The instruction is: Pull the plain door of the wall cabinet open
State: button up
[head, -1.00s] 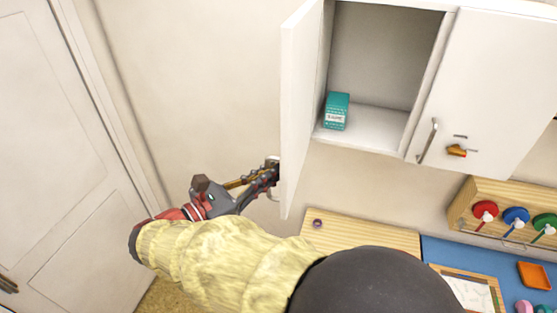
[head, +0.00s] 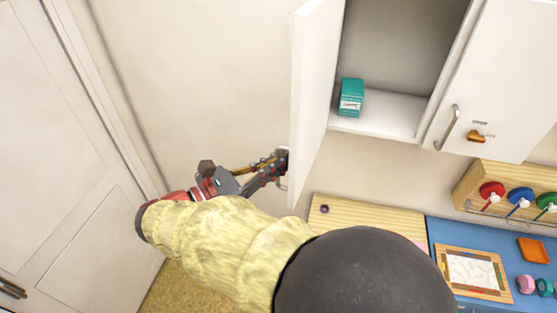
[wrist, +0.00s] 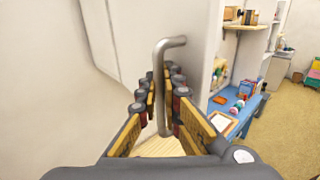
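The plain door (head: 313,100) of the wall cabinet stands swung wide open, roughly square to the cabinet front, at its left side. Its outer face is turned mostly away from the head view. In the wrist view the grey bar handle (wrist: 160,85) on the plain door (wrist: 192,60) runs between my fingers. My gripper (head: 281,160) is at the door's outer edge, low down. In the wrist view my gripper (wrist: 162,88) is open around the handle, with narrow gaps beside the bar. Whether a finger touches the bar is hard to tell.
A teal box (head: 350,96) stands inside the open cabinet. The second cabinet door (head: 500,80), with a handle and an orange latch, is shut. Below is a desk with a blue mat (head: 440,235). A room door (head: 70,150) is at the left; bare wall lies between.

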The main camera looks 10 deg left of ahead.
jog(key=shift+o, duration=0.9)
jog(key=v, duration=1.2)
